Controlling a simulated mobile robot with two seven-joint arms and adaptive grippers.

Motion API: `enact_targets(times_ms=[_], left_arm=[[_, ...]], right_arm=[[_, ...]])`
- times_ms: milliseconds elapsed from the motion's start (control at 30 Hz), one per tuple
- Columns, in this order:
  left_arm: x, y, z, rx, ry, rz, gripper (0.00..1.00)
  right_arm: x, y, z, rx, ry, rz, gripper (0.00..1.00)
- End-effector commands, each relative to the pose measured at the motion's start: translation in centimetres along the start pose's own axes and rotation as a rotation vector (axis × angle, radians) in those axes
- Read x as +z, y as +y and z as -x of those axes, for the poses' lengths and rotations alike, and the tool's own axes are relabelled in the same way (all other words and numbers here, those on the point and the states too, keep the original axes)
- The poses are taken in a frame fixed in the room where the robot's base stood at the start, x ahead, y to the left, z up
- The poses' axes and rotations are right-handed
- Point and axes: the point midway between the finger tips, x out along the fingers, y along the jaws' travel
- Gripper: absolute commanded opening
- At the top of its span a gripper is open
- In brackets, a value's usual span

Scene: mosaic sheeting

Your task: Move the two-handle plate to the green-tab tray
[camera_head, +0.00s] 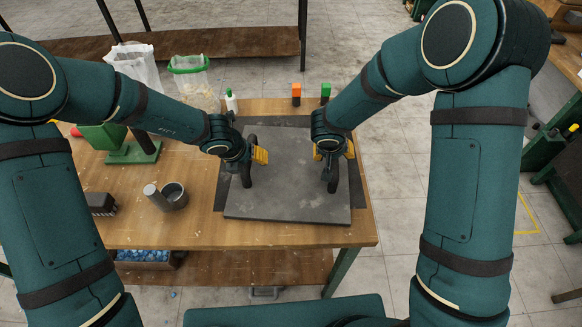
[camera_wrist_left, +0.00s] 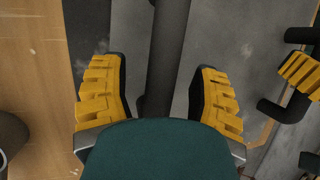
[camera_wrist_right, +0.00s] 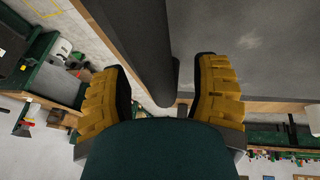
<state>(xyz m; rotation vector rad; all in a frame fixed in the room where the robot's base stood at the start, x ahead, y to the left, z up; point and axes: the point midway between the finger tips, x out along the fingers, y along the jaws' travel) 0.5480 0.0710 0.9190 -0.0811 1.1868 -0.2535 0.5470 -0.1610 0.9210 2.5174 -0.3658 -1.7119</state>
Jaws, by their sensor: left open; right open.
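The plate (camera_head: 288,203) is a flat grey slab on the wooden table, over a darker flat area. A dark left handle (camera_head: 247,172) and a dark right handle (camera_head: 332,180) stand on it. My left gripper (camera_head: 252,156) is open at the left handle; the left wrist view shows the bar (camera_wrist_left: 167,50) between its spread yellow fingers. My right gripper (camera_head: 334,150) is open at the right handle; the right wrist view shows that bar (camera_wrist_right: 153,45) between its fingers. An orange tab (camera_head: 296,91) and a green tab (camera_head: 325,91) stand behind the plate. Tray outlines are mostly hidden.
On the table (camera_head: 200,220) to the left are a metal cup (camera_head: 174,195), a dark block (camera_head: 101,203) and a green stand (camera_head: 134,152). A white bottle (camera_head: 231,101) stands behind my left gripper. Waste bags (camera_head: 190,75) stand behind.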

Motion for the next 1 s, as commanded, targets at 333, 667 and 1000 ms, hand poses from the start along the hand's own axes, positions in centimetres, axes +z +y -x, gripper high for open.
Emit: enact_targets(times_ms=[333,667,1000], left_arm=[[0.02,-0.01,-0.09,0.000,0.000,0.000,0.49],[0.00,-0.02,-0.09,0.000,0.000,0.000,0.00],[0.21,-0.15,0.07,-0.002,-0.004,-0.002,0.00]], right_arm=[[-0.03,0.00,-0.08,0.000,0.001,0.000,0.49],[-0.02,0.00,-0.08,0.000,0.001,0.000,0.00],[-0.22,-0.01,0.08,-0.001,0.004,0.000,0.00]])
